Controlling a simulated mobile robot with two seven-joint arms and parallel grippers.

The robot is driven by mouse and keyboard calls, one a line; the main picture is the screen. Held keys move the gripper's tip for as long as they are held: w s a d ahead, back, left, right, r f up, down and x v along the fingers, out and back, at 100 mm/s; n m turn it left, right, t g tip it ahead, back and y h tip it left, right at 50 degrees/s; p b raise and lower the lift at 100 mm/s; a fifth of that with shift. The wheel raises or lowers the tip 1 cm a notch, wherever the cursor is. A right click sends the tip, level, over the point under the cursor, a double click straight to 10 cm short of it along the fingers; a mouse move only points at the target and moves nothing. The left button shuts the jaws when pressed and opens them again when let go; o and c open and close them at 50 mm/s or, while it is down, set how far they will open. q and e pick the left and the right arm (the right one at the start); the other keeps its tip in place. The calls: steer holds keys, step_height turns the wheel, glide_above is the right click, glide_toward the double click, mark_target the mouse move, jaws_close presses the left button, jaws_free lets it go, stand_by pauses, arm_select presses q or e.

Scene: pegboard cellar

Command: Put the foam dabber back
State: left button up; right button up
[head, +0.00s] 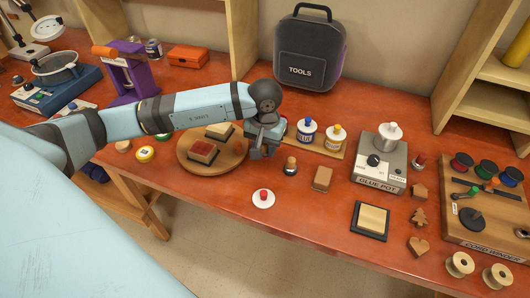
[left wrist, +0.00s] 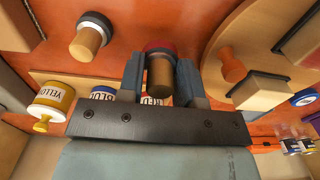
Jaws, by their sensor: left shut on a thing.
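My left gripper (head: 263,145) is at the middle of the bench, between a round wooden board (head: 185,160) and a row of paint jars. In the left wrist view it is shut on a dabber (left wrist: 160,76) with a wooden handle and a reddish end. The gripper hides this dabber in the head view. A jar labelled RED (left wrist: 152,100) shows partly behind the fingers. The blue jar (head: 307,132) and yellow jar (head: 333,139) stand to the right. Another wooden-handled dabber (head: 290,166) stands upright on the bench. My right gripper is out of view.
A white lid with a red knob (head: 263,199) lies in front. A stamp (head: 202,152) sits on the round board. A wooden block (head: 322,178), a glue pot (head: 380,165) and a pad (head: 370,220) are to the right. Bare bench lies around the lid.

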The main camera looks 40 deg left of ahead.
mark_target(265, 155)
arm_select(q)
steer(key=shift+f, duration=1.6)
steer(key=shift+f, duration=0.1)
steer(key=shift+f, duration=0.15)
steer(key=o, duration=0.8)
steer(key=shift+o, duration=0.2)
steer(key=shift+r, duration=0.4)
step_height(265, 155, up, 10)
steer(key=shift+r+b, duration=0.25)
steer(key=shift+b, duration=0.4)
steer(key=shift+r, duration=0.65)
